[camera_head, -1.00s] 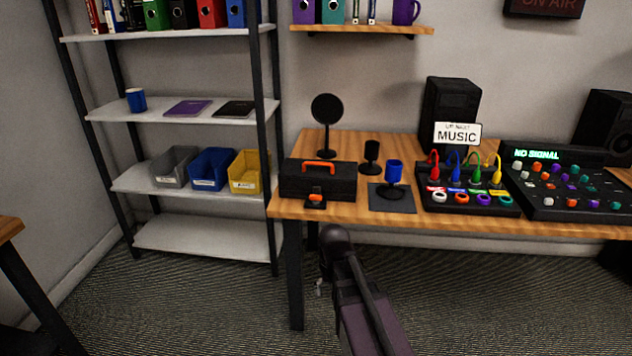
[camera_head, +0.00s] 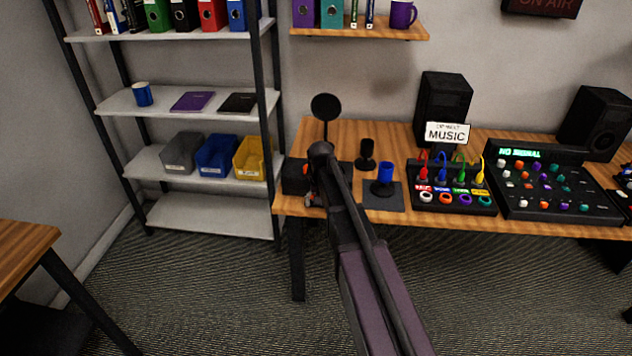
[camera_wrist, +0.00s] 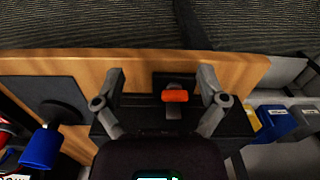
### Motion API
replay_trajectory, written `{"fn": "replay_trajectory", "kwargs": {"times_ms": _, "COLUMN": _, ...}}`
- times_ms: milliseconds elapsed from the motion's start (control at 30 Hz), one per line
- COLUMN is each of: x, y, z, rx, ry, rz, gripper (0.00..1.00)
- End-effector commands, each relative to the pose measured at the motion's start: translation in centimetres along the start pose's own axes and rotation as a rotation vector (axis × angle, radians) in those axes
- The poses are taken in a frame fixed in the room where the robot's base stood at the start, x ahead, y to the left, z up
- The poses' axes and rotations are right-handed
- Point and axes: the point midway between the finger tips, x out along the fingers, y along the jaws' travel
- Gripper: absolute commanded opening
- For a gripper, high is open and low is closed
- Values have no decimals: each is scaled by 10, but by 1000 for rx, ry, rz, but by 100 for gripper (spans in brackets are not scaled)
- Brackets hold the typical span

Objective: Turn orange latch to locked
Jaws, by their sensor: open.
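The orange latch (camera_wrist: 175,96) shows in the wrist view as a short orange bar on a small black base (camera_wrist: 160,80), near the front edge of the wooden table. It lies crosswise in that view. My gripper (camera_wrist: 161,74) is open, with one finger on either side of the latch and apart from it. How high the fingertips are above the latch is hard to tell.
The cable panel (camera_head: 452,205) is farther right. A shelf rack with bins (camera_head: 216,156) stands left.

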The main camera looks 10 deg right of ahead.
Motion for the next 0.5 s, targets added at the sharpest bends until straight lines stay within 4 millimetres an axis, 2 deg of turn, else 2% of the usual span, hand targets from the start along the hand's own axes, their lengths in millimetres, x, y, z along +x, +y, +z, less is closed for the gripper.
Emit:
{"fn": "replay_trajectory", "kwargs": {"times_ms": 33, "x": -21, "y": -3, "z": -12, "rx": 7, "ry": 0, "rz": 0, "gripper": 91}}
{"fn": "replay_trajectory", "kwargs": {"times_ms": 200, "x": -55, "y": -9, "z": -38, "rx": 35, "ry": 0, "rz": 0, "gripper": 91}}
{"fn": "replay_trajectory", "kwargs": {"times_ms": 400, "x": -87, "y": -15, "z": -63, "rx": 64, "ry": 0, "rz": 0, "gripper": 91}}
{"fn": "replay_trajectory", "kwargs": {"times_ms": 500, "x": -97, "y": -17, "z": -72, "rx": 73, "ry": 0, "rz": 0, "gripper": 91}}
